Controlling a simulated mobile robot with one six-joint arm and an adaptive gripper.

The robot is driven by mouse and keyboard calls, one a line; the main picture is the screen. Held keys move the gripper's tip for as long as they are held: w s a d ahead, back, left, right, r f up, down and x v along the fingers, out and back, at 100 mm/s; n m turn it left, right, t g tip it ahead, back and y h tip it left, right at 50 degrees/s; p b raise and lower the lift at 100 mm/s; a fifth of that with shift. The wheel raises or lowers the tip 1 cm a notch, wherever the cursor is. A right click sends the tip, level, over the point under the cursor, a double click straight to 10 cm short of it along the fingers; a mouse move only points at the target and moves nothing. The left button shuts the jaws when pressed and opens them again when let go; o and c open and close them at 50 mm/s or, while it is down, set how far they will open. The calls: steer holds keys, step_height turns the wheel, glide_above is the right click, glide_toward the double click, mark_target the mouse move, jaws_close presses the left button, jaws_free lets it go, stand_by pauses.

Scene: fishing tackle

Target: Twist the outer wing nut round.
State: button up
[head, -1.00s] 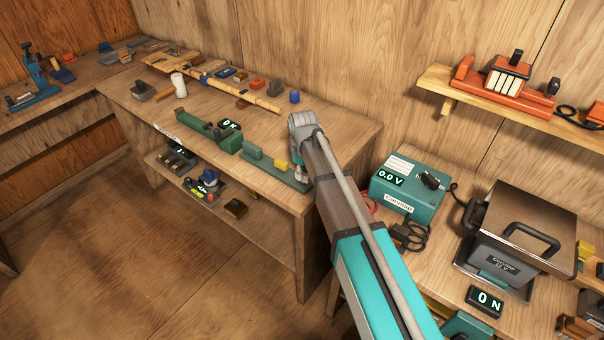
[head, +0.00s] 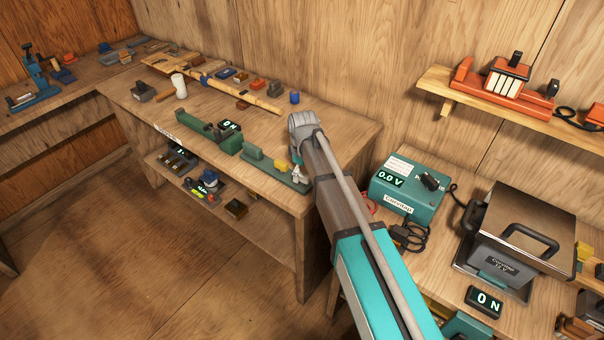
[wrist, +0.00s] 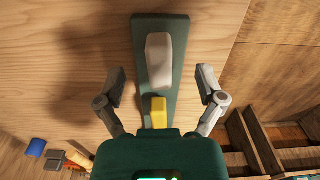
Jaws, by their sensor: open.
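A long dark green base plate (head: 291,182) lies near the front right corner of the middle bench. I cannot tell for sure which part is the outer wing nut. My gripper (wrist: 160,82) is open and empty, with one finger on each side of the plate. In the head view my gripper (head: 297,172) is partly hidden by my arm.
A green fixture (head: 195,124) with a "0 N" display stands left of the plate. A rod (head: 240,93) and small items lie behind. A teal power box (head: 408,190) reading 0.0 V stands right. In the wrist view, wooden compartments (wrist: 262,140) lie lower right.

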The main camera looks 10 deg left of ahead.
steer(key=shift+r+p, duration=3.05)
steer(key=shift+r, duration=0.25)
steer(key=s+d+m, duration=0.4)
steer(key=d, duration=0.7)
steer(key=s+d+m, duration=0.5)
steer(key=d, duration=0.7)
steer(key=s+d+m, duration=0.4)
steer(key=d+m, duration=0.1)
steer(key=d, duration=0.7)
steer(key=shift+s, duration=0.2)
